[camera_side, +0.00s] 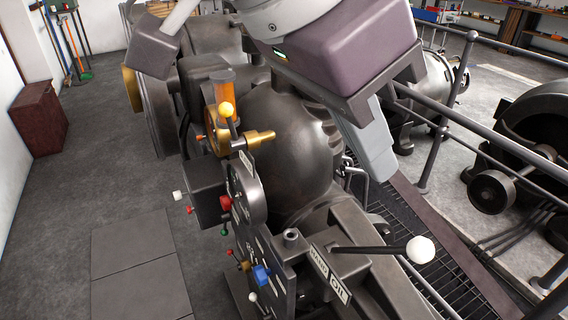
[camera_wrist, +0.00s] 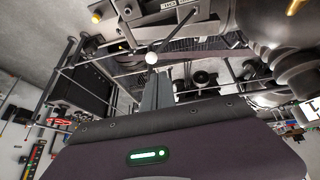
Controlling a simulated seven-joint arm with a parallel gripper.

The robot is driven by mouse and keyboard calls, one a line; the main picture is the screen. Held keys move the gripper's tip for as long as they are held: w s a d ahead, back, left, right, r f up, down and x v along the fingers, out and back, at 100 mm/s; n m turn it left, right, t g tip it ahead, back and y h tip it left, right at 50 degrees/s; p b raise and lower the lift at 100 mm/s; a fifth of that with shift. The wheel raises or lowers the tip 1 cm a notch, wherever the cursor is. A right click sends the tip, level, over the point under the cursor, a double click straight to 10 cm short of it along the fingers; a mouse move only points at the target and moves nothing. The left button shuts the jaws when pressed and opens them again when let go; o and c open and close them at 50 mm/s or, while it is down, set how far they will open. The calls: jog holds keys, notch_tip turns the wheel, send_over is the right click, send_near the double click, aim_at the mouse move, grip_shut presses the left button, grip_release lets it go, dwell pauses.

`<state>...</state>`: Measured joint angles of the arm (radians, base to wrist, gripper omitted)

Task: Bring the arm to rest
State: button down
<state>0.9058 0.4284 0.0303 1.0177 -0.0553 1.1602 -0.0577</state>
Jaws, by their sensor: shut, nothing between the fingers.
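My gripper (camera_side: 378,168) hangs below my purple wrist housing, in the upper middle of the side view. Its grey fingers are together and empty, pointing down beside the large dark machine (camera_side: 290,130). They also show in the wrist view (camera_wrist: 156,84), where the scene appears upside down. A lever with a white ball knob (camera_side: 420,249) stands out from the machine below the gripper, apart from it. The knob also shows in the wrist view (camera_wrist: 151,58).
A control panel (camera_side: 262,250) with coloured knobs and a brass valve (camera_side: 250,139) face left. A handrail (camera_side: 480,160) runs close on the right, above a grated walkway (camera_side: 440,255). Another machine (camera_side: 530,150) stands beyond it. Open floor (camera_side: 100,180) lies at left.

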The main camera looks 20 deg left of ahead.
jog(key=s+a+n+t+y, duration=0.15)
jog(key=a+n, duration=0.35)
jog(key=a, duration=2.2)
jog(key=s+a+f+n+y, duration=0.3)
jog(key=s+a+f+n, duration=0.1)
jog(key=s+a+f, duration=0.7)
jog(key=shift+s+a, duration=0.75)
jog(key=shift+s, duration=0.05)
jog(key=shift+t+y, duration=0.25)
